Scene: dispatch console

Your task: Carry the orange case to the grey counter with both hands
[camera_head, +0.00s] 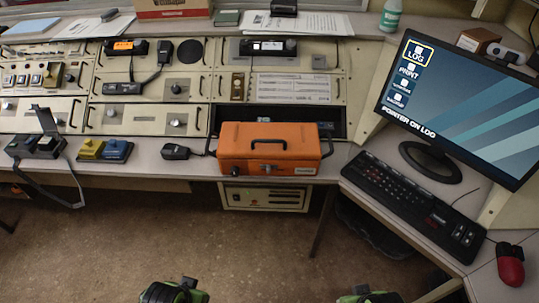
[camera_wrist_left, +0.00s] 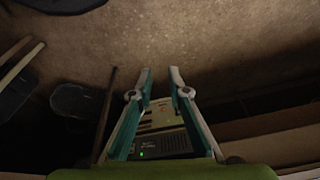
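The orange case (camera_head: 266,150) sits upright on the narrow grey ledge (camera_head: 140,160) in front of the console, with a black handle on its lid and dark handles at its sides. A grey counter surface (camera_head: 385,150) lies to the right, under the monitor. My left gripper (camera_wrist_left: 160,72) is open and empty in the left wrist view, above the floor; its green and black wrist part (camera_head: 172,291) shows at the bottom of the head view. Only a small part of my right gripper's wrist (camera_head: 368,296) shows at the bottom edge; its fingers are hidden. Both are well short of the case.
The monitor (camera_head: 460,105), keyboard (camera_head: 415,200) and red mouse (camera_head: 510,265) occupy the right counter. A handheld microphone (camera_head: 176,152) lies close left of the case. Blue and yellow switch boxes (camera_head: 105,150) stand farther left. A beige unit (camera_head: 265,197) is below the ledge.

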